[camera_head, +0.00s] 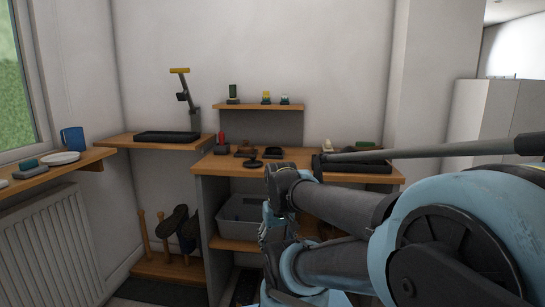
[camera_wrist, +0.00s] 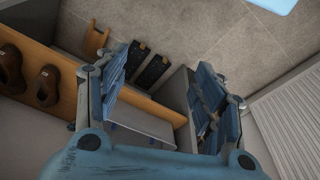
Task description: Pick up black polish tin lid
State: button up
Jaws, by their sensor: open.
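A flat black round piece (camera_head: 253,164) lies near the front edge of the wooden bench top (camera_head: 224,167) in the head view. A second dark round piece (camera_head: 273,152) sits just behind it. Which of the two is the polish tin lid I cannot tell at this size. My gripper (camera_wrist: 163,100) is open and empty in the wrist view, with its blue finger pads well apart. In the head view it hangs in front of the bench, below the top, partly hidden by my arm. The wrist view shows neither round piece.
A grey bin (camera_head: 240,209) stands on the shelf under the bench top. A black tray (camera_head: 352,168) lies at the top's right, partly behind my arm. A small wall shelf (camera_head: 257,106) holds several small items. Boots (camera_head: 172,222) stand on a low rack at left.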

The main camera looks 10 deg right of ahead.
jog(key=shift+o, duration=0.4)
jog(key=o, duration=0.5)
jog(key=shift+s+r, duration=0.25)
jog(key=shift+r, duration=0.05)
jog(key=shift+o, duration=0.9)
jog(key=w+r+m, duration=0.5)
jog(key=w+r, duration=0.2)
jog(key=r, duration=0.3)
jog(key=shift+a+y, duration=0.35)
jog(key=shift+y, duration=0.05)
jog(key=w+d+r+m+y, duration=0.1)
jog(key=w+d+r+m, duration=0.1)
jog(key=w+r+m, duration=0.65)
jog(key=w+d+r+m+y, duration=0.1)
jog(key=w+d+r+m, duration=0.15)
jog(key=w+r, duration=0.65)
jog(key=w+d+r+m+y, duration=0.1)
jog(key=w+r+m, duration=0.4)
jog(key=w, duration=0.8)
jog(key=m, duration=0.1)
send_over(253, 156)
jog(key=d, duration=0.2)
jog(key=shift+g, duration=0.3)
jog(key=f, duration=1.1)
jog(key=shift+w+a+f, duration=0.1)
jog(key=shift+w+a, duration=0.1)
jog(key=shift+w, duration=0.15)
jog(key=shift+x, duration=2.85)
